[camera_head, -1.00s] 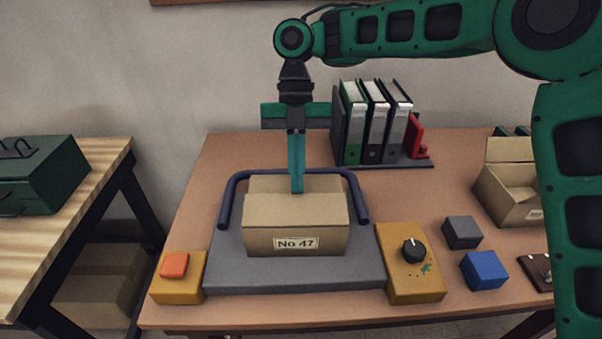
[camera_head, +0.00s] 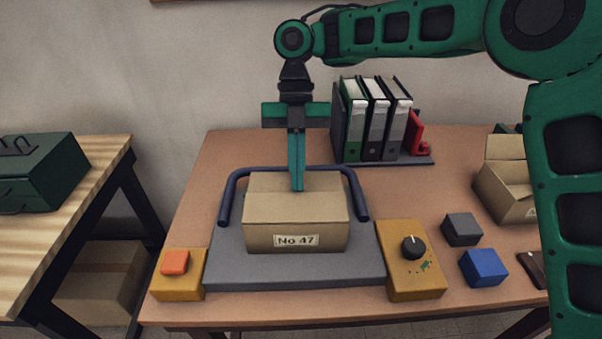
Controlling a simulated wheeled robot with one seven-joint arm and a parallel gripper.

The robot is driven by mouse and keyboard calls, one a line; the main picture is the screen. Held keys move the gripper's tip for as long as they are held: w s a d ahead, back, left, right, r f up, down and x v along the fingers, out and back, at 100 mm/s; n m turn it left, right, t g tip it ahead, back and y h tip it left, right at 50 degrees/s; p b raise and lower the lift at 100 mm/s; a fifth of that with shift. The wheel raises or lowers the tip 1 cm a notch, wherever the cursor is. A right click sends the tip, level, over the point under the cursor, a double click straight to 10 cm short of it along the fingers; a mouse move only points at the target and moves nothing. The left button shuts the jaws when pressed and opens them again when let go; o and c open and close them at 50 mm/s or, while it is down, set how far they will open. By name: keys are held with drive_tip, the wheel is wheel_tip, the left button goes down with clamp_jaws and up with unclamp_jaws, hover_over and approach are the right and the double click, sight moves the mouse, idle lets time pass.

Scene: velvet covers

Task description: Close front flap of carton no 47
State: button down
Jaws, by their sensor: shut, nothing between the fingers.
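Carton no 47 (camera_head: 270,235) is a brown box with a "No 47" label on its front face. It stands on a grey board inside a dark blue bent rail. Its top (camera_head: 270,205) looks like one flat, closed surface, with no flap standing up; the seam between flaps cannot be made out. My gripper (camera_head: 297,188) points straight down over the middle of the carton's top, toward the back. Its teal fingers are shut together and empty. The tips appear to touch the top or hover just above it.
The blue rail (camera_head: 229,200) curves around the carton's back and sides. The grey board (camera_head: 300,275) has an orange-button box (camera_head: 178,278) at left and a knob box (camera_head: 400,275) at right. Binders (camera_head: 365,125) stand behind. Grey (camera_head: 462,228) and blue (camera_head: 484,267) blocks and an open carton (camera_head: 510,200) are right.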

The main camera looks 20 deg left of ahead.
drive_tip(key=shift+r, duration=0.8)
